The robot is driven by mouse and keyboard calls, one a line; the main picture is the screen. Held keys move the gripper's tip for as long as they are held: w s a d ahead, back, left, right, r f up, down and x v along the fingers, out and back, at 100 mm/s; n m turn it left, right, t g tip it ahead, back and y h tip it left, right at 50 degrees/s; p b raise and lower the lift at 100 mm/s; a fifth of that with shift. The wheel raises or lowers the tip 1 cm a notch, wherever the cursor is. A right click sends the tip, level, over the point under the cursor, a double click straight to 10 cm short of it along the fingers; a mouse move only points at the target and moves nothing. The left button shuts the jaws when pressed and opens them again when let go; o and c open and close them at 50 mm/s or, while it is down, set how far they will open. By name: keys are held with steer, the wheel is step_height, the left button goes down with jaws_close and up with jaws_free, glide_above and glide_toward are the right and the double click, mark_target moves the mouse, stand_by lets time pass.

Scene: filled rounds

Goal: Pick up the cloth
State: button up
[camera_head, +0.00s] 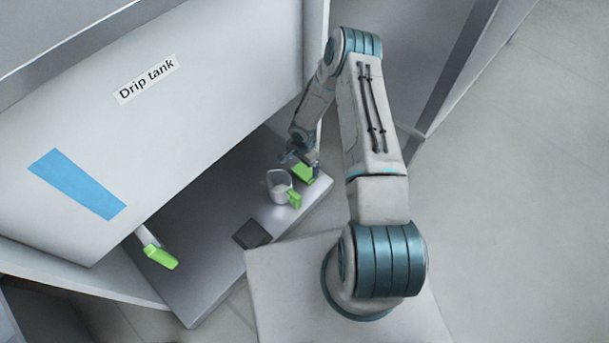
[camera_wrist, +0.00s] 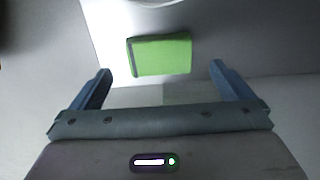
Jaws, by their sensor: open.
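The cloth, a bright green folded rectangle (camera_head: 303,174), lies on the grey shelf surface near its right end, just below my gripper (camera_head: 300,160). In the wrist view the cloth (camera_wrist: 160,54) lies flat beyond the fingertips, roughly centred between them. My gripper (camera_wrist: 160,74) is open, with nothing between its fingers. The cloth appears apart from both fingers. In the head view my gripper hides part of it.
A clear jug with a green handle (camera_head: 279,189) stands just left of the cloth. A dark square (camera_head: 252,234) lies nearer the front edge. A green-ended object (camera_head: 160,257) is at the left. The white tank labelled "Drip tank" (camera_head: 200,110) rises behind the shelf (camera_head: 205,270).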

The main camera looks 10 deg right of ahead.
mark_target(303, 173)
steer(key=f+b, duration=0.1)
steer(key=f, duration=0.2)
steer(key=f+b, duration=0.2)
steer(key=f, duration=0.1)
steer(key=shift+d+f, duration=0.2)
steer(key=shift+f, duration=0.1)
steer(key=c, duration=0.8)
